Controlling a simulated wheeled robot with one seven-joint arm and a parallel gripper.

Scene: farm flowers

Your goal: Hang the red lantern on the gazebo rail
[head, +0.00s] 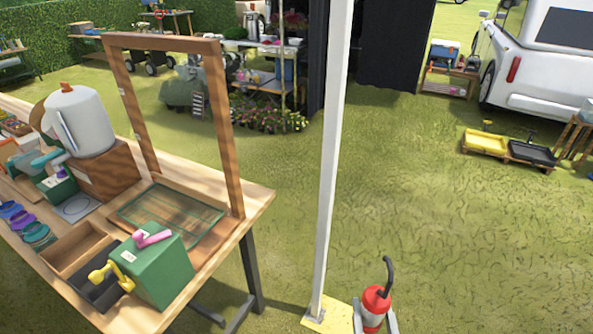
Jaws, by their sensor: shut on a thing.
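The red lantern (376,305) is at the bottom edge of the head view, right of centre. It has a red body with a pale band and a dark curved hook on top. My gripper (374,318) is shut on it, with a grey finger on each side. The lantern looks roughly upright, and its lower part is cut off by the picture edge. A white post (332,160) rises just left of it from a yellow base plate (325,318). I cannot make out a gazebo rail in this view.
A wooden table (255,205) on the left holds a wooden frame (120,100), a green box (155,270) and a large grey jug (80,120). Yellow and black trays (487,143) stand on a low pallet near a white vehicle (535,65). Open grass lies right of the post.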

